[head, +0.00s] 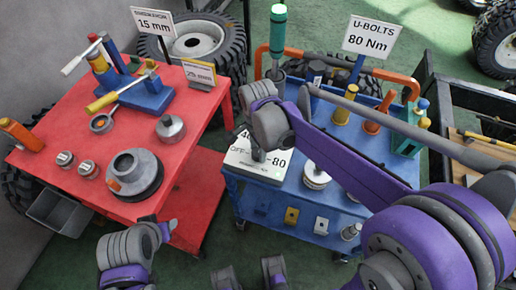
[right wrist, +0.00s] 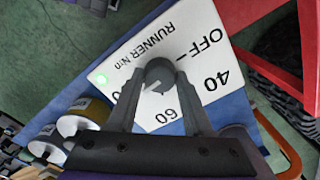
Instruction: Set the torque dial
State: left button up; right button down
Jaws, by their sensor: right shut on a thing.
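The torque dial is a grey knob (right wrist: 159,73) on a white sloped panel (right wrist: 195,65), marked OFF, 40 and 60 in the right wrist view. A white arrow mark shows on the knob; I cannot tell which number it points to. A green light (right wrist: 101,78) on the panel is lit. My right gripper (right wrist: 157,75) is shut on the knob, one finger on each side. In the head view the panel (head: 240,157) sits on the blue cart, and my right gripper (head: 260,150) hides part of it. A sign (head: 372,37) reads U-BOLTS 80 Nm.
The blue cart (head: 262,203) also carries coloured bottles, sockets and an orange rail (head: 398,80). A red table (head: 65,140) with a blue vise (head: 145,95) and grey parts stands at left. Green floor shows between them. A dark rack with wood stands at right.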

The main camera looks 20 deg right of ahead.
jog(key=n, duration=1.7)
jog(key=shift+n, duration=0.3)
jog(key=n, duration=0.4)
jog(key=shift+n, duration=0.3)
jog(key=n, duration=0.8)
jog(key=shift+n, duration=2.3)
